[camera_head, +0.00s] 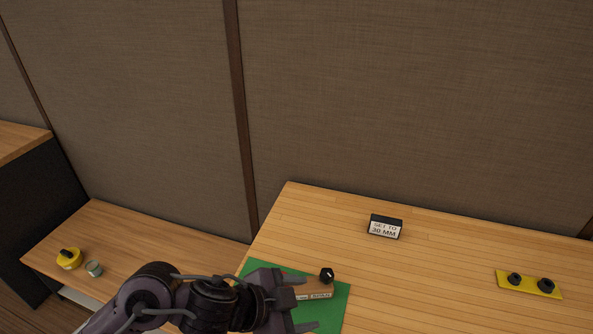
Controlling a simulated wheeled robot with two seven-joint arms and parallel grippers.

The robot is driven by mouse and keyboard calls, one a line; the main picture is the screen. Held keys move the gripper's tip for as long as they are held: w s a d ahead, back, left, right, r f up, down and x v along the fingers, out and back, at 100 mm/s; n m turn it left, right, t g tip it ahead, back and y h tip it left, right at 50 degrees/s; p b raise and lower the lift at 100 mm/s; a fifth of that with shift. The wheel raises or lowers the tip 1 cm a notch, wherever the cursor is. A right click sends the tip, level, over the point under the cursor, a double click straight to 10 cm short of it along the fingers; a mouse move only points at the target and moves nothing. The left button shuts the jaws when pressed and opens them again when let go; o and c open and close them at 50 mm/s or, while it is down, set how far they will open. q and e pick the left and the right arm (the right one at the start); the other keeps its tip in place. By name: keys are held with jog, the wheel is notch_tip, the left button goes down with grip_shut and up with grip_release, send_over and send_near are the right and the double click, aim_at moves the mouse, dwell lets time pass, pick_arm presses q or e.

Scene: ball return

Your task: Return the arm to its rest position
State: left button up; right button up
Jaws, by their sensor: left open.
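My left arm comes in from the lower left, and its gripper (303,304) is at the bottom middle, over the left part of a green mat (337,293). Its fingers point right and stand apart, open. I see nothing held between them. A small black knob-like piece (327,274) sits at the mat's back edge, just beyond the fingers. My right gripper is not in view.
A black sign reading "SET TO 30 MM" (385,227) stands farther back on the wooden table (440,265). A yellow plate (529,284) with two black knobs lies at the right. A lower table (150,245) at the left holds a yellow object (69,259) and a small metal cylinder (94,268). Panels stand behind.

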pick_arm(q)
jog(key=w+a+n+t+y, duration=0.3)
jog(key=a+n+t+y, duration=0.1)
jog(key=a+n, duration=0.4)
jog(key=s+a+f+n+g+y, duration=0.4)
jog(key=s+a+f+n+g, duration=0.25)
jog(key=s+a+f, duration=0.4)
notch_tip(320, 180, down, 28)
jog(key=s+a, duration=0.2)
jog(key=s+a+f+g+b, duration=0.1)
jog(key=s+a+f, duration=0.2)
jog(key=s+f, duration=1.6)
jog(key=shift+s+g, duration=0.35)
jog(key=shift+s, duration=0.1)
